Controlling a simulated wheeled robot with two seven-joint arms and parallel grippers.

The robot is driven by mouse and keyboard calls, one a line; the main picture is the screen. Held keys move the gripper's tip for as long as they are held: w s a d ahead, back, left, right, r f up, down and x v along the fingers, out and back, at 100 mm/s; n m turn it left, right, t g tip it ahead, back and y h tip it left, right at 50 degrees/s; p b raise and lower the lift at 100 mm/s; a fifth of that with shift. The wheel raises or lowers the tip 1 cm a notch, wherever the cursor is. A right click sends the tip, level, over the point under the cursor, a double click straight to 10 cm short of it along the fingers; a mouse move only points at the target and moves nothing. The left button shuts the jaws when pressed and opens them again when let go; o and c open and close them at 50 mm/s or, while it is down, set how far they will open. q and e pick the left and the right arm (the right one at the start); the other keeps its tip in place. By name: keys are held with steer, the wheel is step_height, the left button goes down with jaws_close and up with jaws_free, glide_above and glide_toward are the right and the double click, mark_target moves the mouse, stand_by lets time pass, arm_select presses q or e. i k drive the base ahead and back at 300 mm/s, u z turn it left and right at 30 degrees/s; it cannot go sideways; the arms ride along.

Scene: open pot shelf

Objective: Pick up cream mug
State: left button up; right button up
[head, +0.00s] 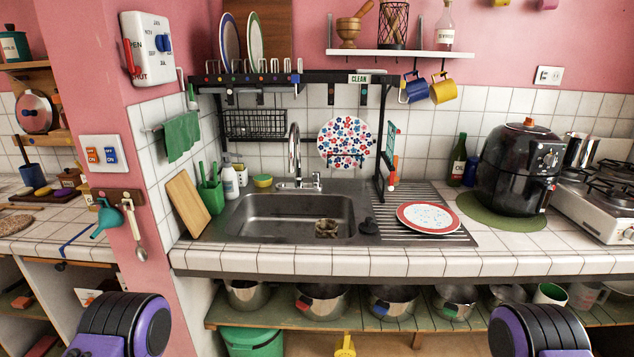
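A cream-white mug with a green inside (550,293) stands on the open lower shelf under the counter, at the right end of the row of pots. It is the likeliest match for the cream mug. A small pale cup (241,174) stands behind the sink's left side; its exact colour is hard to tell. Purple and black parts of my two arms show at the bottom left and bottom right. My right arm part is in front of and below the shelf's right portion, left of the mug in the picture. Neither gripper's fingers are in view.
Several steel pots (320,300) fill the green lower shelf (400,323), left of the mug. A pale translucent jug (587,295) is close on its right. The tiled counter edge (420,262) overhangs the shelf. A green bin (252,342) stands below.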

mark_target(325, 228)
steer(key=k, duration=1.05)
steer(key=u, duration=1.05)
steer(key=i, duration=1.15)
steer(key=z, duration=0.65)
steer(key=i, duration=0.7)
steer(key=z, duration=0.8)
